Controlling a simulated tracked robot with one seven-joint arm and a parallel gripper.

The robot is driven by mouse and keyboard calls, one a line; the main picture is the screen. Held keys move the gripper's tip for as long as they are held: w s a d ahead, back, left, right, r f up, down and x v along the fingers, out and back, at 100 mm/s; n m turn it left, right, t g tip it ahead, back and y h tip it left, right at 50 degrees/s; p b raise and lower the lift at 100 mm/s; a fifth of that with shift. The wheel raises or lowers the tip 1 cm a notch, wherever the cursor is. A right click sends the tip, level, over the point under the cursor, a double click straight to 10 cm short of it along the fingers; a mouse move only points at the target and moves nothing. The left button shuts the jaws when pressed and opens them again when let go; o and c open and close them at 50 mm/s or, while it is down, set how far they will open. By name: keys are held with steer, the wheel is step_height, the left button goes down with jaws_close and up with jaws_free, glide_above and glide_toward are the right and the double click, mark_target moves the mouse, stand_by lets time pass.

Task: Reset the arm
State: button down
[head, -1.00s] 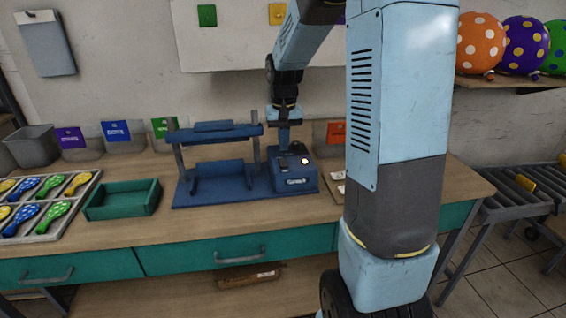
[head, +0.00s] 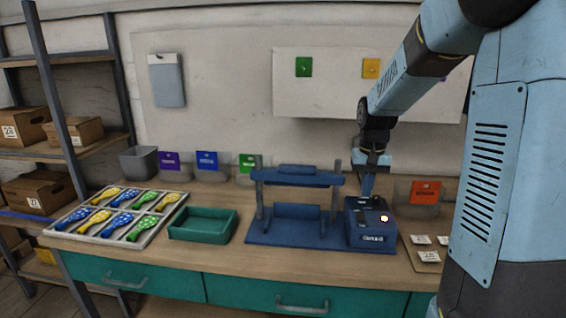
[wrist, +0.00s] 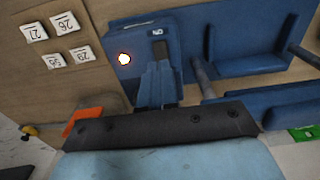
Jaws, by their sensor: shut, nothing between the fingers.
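My arm comes in from the right of the head view and bends down to my gripper (head: 367,194). The gripper points down at the blue control box (head: 371,236), which has a lit round button. In the wrist view the shut, empty fingers (wrist: 158,66) lie over that box, beside its lit button. I cannot tell whether the fingertips touch the box. The blue printing frame (head: 297,176) stands to the left of the box on the same blue base.
Numbered tiles (head: 425,240) lie right of the box. A shelf with cardboard boxes (head: 72,131) is at the far left. Coloured cards line the bench's back.

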steer(key=s+a+r+t, duration=0.1)
steer(key=s+r, duration=0.2)
steer(key=s, duration=0.5)
steer(key=s+a+r+n+t, duration=0.1)
steer(key=s+r, duration=0.3)
steer(key=s, duration=0.4)
steer(key=s+a+r+n+t, duration=0.1)
steer(key=s+a+r+t, duration=0.2)
steer(key=s, duration=0.5)
steer(key=shift+s+r, duration=0.15)
steer(key=shift+r, duration=0.2)
steer(key=c, duration=1.9)
jaws_free()
